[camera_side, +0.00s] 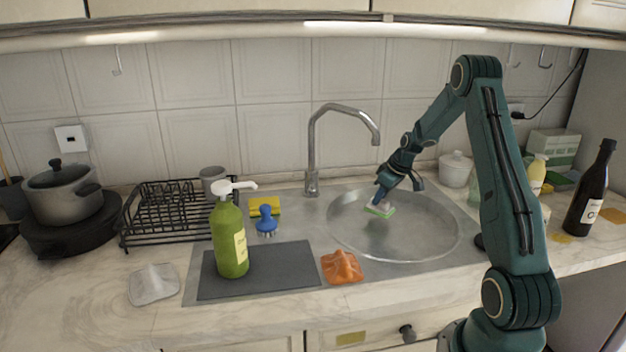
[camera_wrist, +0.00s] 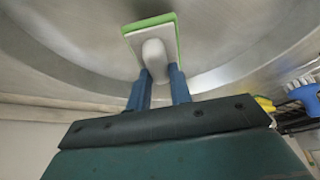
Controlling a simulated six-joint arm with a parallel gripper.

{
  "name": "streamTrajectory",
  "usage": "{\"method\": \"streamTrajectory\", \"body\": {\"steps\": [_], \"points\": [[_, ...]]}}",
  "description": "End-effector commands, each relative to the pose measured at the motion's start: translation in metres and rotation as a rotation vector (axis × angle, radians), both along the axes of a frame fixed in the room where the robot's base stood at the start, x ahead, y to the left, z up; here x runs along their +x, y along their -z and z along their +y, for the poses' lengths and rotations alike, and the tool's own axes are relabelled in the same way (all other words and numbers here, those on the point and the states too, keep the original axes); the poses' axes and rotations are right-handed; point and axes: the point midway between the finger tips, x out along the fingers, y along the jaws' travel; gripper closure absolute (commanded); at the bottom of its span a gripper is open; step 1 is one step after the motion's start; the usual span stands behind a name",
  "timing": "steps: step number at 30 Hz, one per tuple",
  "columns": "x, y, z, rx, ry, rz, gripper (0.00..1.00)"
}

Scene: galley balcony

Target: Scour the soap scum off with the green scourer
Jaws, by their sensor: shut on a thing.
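My gripper (camera_side: 381,197) is over the left part of the round steel sink basin (camera_side: 430,245). It is shut on the green scourer (camera_side: 380,211), a flat green pad with a pale backing and grip. In the wrist view the scourer (camera_wrist: 152,40) sits between the two blue fingers (camera_wrist: 158,88), with its green edge toward the basin metal. The scourer is at or very close to the basin surface; I cannot tell if it touches. I cannot make out any soap scum clearly in either view.
A steel faucet (camera_side: 335,140) arches behind the basin's left side. Left of the basin are an orange cloth (camera_side: 342,267), a blue brush (camera_side: 266,222), a yellow sponge (camera_side: 264,206), a green pump bottle (camera_side: 230,238) on a dark mat (camera_side: 285,268), and a black dish rack (camera_side: 165,215). The basin's right part is clear.

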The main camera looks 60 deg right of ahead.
Motion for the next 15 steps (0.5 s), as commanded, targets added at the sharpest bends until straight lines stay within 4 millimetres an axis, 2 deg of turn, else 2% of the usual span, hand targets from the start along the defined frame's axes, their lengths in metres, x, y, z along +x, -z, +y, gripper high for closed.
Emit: {"method": "streamTrajectory", "body": {"steps": [3,9,15], "points": [[0.015,0.026,-0.004,0.003,0.000,0.002,1.00],[0.038,0.064,-0.007,0.002,0.004,0.002,1.00],[0.051,0.087,-0.006,0.000,0.007,0.001,1.00]]}}
